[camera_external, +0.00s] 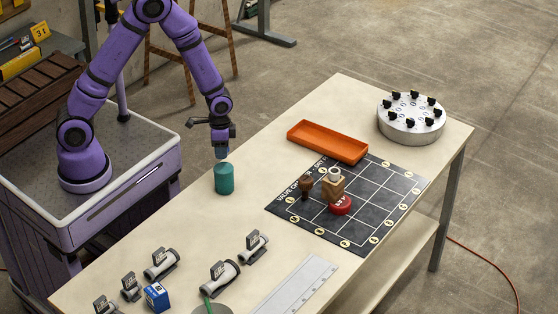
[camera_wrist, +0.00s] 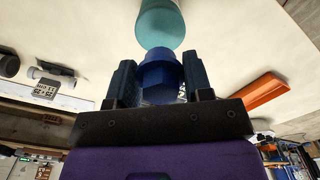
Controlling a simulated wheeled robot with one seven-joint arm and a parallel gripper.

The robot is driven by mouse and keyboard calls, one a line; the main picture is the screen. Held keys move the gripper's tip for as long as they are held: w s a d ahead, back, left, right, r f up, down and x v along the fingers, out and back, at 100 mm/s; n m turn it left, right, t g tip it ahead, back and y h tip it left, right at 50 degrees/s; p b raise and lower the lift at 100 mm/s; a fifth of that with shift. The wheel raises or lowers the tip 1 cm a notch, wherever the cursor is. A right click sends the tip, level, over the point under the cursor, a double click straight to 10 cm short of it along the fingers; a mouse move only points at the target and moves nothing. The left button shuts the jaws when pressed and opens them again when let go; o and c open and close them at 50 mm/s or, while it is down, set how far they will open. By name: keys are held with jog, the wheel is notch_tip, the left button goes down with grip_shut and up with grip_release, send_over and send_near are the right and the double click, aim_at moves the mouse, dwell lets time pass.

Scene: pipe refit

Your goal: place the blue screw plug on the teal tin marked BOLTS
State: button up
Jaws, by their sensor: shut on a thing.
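The blue screw plug (camera_wrist: 160,72) is between the two dark fingers of my gripper (camera_wrist: 160,85) in the wrist view. My gripper (camera_external: 221,150) is shut on it. In the external view the plug (camera_external: 222,153) shows small and dark blue under the gripper. The teal tin (camera_external: 224,179) stands upright on the table just below the plug. It also shows in the wrist view (camera_wrist: 161,22), beyond the plug. A small gap seems to separate plug and tin, but I cannot tell exactly. No BOLTS marking is readable on the tin.
An orange tray (camera_external: 327,142), a dark gridded mat (camera_external: 380,190) with several small parts, and a round grey holder with black knobs (camera_external: 411,120) are to the right. Several grey pipe fittings (camera_external: 219,275) and a blue box (camera_external: 157,297) lie at the front. The table around the tin is clear.

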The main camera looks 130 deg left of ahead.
aim_at(223, 168)
jog(key=shift+f, duration=2.35)
jog(key=shift+f, duration=0.15)
jog(key=o, duration=0.9)
notch_tip(223, 168, up, 12)
jog(key=shift+r, duration=0.2)
